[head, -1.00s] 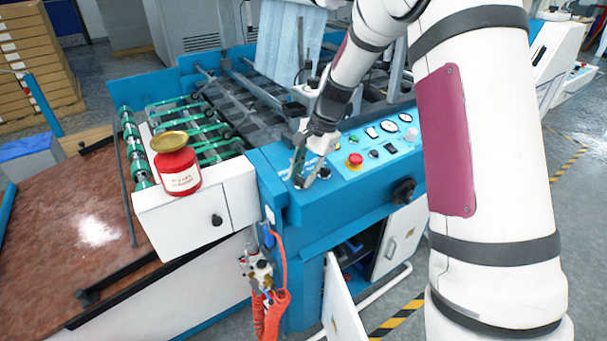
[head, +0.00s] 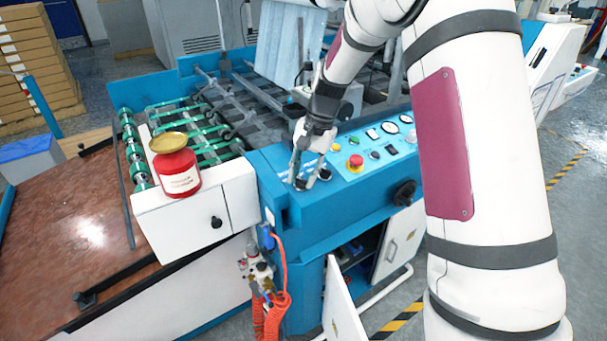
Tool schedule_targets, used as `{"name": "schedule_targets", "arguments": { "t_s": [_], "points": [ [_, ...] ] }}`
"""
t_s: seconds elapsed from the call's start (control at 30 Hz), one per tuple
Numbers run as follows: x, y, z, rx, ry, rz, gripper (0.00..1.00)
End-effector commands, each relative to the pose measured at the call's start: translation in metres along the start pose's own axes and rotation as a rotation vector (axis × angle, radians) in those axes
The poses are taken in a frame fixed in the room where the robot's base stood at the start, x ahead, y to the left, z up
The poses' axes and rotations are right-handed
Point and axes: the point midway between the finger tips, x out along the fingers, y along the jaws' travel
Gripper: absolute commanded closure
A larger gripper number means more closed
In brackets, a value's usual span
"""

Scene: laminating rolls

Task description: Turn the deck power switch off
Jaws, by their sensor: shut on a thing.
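My gripper (head: 305,183) reaches down to the left end of the blue control deck (head: 262,166). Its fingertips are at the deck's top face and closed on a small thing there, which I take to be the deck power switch. The fingers hide most of that switch, so its shape and the way it points cannot be read. A small dark part (head: 325,175) shows just right of the fingers; I cannot tell whether it is a control or part of the gripper.
A red emergency button (head: 355,161), small buttons and round gauges (head: 391,128) sit right of my gripper. A red jar with a gold lid (head: 176,168) stands on the white housing (head: 228,192) to the left. A black knob (head: 404,193) is on the deck's front.

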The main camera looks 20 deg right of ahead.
Motion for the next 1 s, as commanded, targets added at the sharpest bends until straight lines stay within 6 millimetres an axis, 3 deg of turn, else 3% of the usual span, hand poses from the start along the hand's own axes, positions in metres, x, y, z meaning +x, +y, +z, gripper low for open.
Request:
{"name": "schedule_targets", "arguments": {
  "t_s": [0.07,0.1,0.17,0.57,1.0],
  "points": [
    [0.000,0.000,0.000,-0.001,-0.001,0.001,1.00],
    [0.000,0.000,0.000,-0.001,-0.001,0.001,0.63],
    [0.000,0.000,0.000,-0.001,-0.001,0.001,0.52],
    [-0.006,0.000,-0.001,0.000,0.002,-0.002,0.52],
    [-0.087,-0.001,-0.001,0.000,0.004,-0.002,0.52]
  ]
}}
